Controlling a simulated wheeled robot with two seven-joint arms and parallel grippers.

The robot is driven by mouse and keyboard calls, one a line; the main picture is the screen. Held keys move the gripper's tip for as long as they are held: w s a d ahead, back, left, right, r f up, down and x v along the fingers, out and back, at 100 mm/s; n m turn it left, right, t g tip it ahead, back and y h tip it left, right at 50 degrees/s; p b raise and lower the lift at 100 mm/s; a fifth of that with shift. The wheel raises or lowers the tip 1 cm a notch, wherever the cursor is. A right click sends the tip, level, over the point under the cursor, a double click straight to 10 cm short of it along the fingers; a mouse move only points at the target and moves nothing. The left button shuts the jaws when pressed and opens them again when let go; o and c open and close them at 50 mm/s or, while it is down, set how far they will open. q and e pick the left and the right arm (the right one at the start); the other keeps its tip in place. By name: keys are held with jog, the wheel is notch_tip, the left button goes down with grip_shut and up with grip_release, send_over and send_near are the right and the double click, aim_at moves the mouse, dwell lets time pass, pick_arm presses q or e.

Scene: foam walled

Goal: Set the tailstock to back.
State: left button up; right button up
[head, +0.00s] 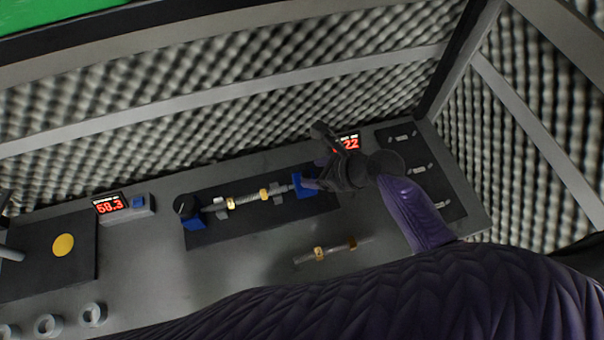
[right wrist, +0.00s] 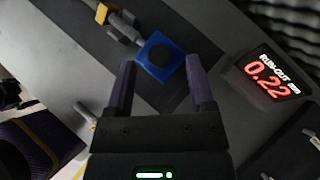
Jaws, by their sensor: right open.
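The tailstock (head: 299,181) is a blue block at the right end of a black base plate (head: 218,236). It also shows in the right wrist view (right wrist: 161,60), with a dark round part on it. A shaft (head: 248,199) with gold collars lies in line between it and the blue headstock block (head: 193,222) with a black knob. My right gripper (head: 317,176) is open, its two purple fingers either side of the tailstock's near end in the right wrist view. I cannot tell whether they touch it. My left gripper does not show.
A runout display (right wrist: 268,78) reading 0.22 stands close to my right gripper. A second shaft (head: 325,251) lies loose in front of the plate. Another red display (head: 111,206) stands left. Several grey rings (head: 92,314) sit front left. A foam wall rises behind.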

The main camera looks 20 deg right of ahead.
aim_at(306, 173)
jog(key=shift+b+x, duration=0.45)
jog(key=shift+x, duration=1.25)
jog(key=shift+a, duration=0.1)
grip_shut()
